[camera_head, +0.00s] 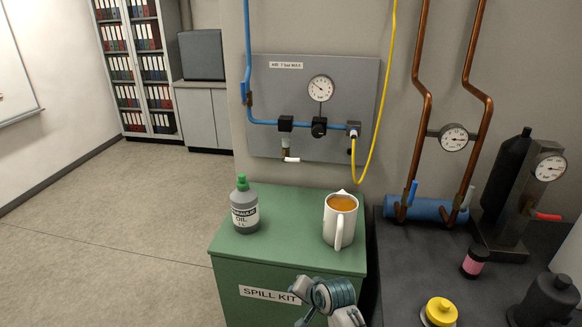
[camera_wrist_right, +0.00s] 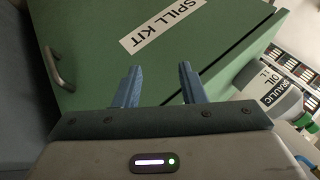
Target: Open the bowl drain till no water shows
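The bowl drain is on the grey wall panel (camera_head: 348,92). A small clear bowl (camera_head: 286,146) hangs under a dark fitting on the blue pipe, with a white drain piece (camera_head: 291,159) at its bottom. The bowl is too small to read a water level surely; its lower part looks brownish. My right gripper (camera_wrist_right: 159,69) is open and empty in the right wrist view, in front of the green spill kit cabinet (camera_wrist_right: 92,55). In the head view, part of my right arm shows at the bottom, well below the bowl. My left gripper is not in view.
A grey oil bottle (camera_head: 244,212) and a white mug (camera_head: 339,228) of amber liquid stand on the green cabinet (camera_head: 283,252) below the panel. A yellow hose (camera_head: 381,97) hangs right of the bowl. A dark bench with bottles and gauges is at right. Floor at left is clear.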

